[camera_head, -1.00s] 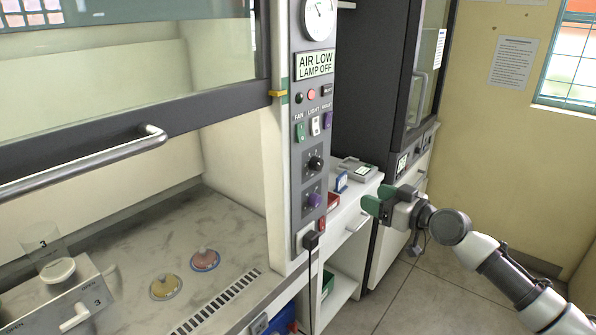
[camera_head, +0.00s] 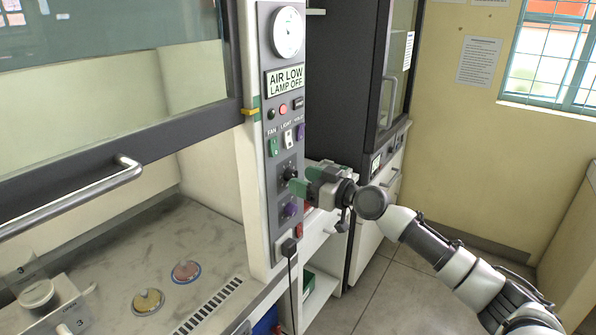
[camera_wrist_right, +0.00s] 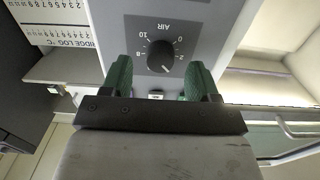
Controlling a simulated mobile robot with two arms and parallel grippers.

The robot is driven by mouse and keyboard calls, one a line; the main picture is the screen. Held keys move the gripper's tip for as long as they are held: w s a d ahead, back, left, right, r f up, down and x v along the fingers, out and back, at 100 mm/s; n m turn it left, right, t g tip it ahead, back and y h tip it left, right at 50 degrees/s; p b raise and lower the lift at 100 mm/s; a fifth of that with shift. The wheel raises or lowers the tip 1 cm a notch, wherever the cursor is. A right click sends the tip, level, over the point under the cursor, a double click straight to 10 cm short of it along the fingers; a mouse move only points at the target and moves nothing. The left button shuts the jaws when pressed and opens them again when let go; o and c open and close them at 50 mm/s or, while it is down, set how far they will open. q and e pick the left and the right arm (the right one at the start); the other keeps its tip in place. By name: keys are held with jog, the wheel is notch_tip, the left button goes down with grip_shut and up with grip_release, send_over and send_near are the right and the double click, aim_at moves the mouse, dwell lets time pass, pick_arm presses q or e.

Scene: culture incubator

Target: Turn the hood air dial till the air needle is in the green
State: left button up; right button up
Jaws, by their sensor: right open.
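My right gripper (camera_head: 299,186) is at the panel in front of the air dial. In the right wrist view its green fingers (camera_wrist_right: 160,80) are apart, with the dial between and just beyond their tips; contact is not clear. The round air gauge (camera_head: 287,33) is at the panel top; its needle is too small to read.
The hood sash with its bar handle (camera_head: 100,190) is at the left. Green, white and purple switches (camera_head: 289,139) sit above the dial. A plug and cable (camera_head: 289,249) hang below. A dark cabinet (camera_head: 345,90) stands behind. Open floor lies at the right.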

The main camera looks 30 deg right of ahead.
jog(key=shift+x, duration=1.1)
jog(key=c, duration=0.9)
